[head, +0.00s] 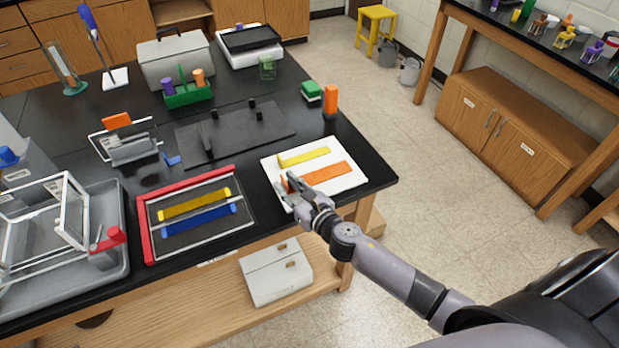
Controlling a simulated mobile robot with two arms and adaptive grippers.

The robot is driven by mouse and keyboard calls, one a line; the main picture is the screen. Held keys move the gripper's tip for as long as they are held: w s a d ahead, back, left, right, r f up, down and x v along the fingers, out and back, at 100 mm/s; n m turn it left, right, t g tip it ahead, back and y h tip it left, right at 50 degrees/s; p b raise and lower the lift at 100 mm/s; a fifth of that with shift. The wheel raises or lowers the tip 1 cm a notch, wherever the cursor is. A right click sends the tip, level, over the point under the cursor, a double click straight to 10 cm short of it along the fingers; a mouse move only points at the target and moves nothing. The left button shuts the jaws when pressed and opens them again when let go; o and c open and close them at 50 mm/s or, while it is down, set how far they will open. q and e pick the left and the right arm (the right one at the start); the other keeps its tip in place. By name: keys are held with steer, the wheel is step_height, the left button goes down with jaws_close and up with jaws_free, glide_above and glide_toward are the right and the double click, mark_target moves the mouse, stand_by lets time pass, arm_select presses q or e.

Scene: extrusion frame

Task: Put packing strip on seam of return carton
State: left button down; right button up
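My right gripper (286,186) reaches in from the right over the near left edge of a white tray (350,183). Its fingers look parted, close to the left end of an orange strip (322,174); I cannot tell if they touch it. A yellow strip (304,157) lies behind the orange one on the same tray. A white carton-like box (277,275) with two tan patches sits on the shelf under the table. A grey box (175,62) stands at the back of the table. I cannot tell which is the return carton. My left gripper is out of view.
A red-edged frame (146,234) holds a yellow and a blue bar left of the tray. A dark plate (270,124) with upright parts lies behind it. An orange block (330,99) and green block (311,91) stand near the right table edge. A grey bin (118,262) is at left.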

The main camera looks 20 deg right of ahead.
jaws_close()
stand_by(0.3)
step_height(320, 180, up, 20)
steer(key=p, duration=0.5)
steer(key=s+d+f+m+h+b, duration=0.1)
steer(key=s+f+b, duration=0.5)
steer(key=s, duration=0.6)
steer(key=m+h+b, duration=0.1)
steer(key=h+b, duration=0.1)
steer(key=shift+s+d+m+h+b, duration=0.15)
steer(key=shift+d+m+h+b, duration=0.15)
steer(key=shift+m, duration=0.1)
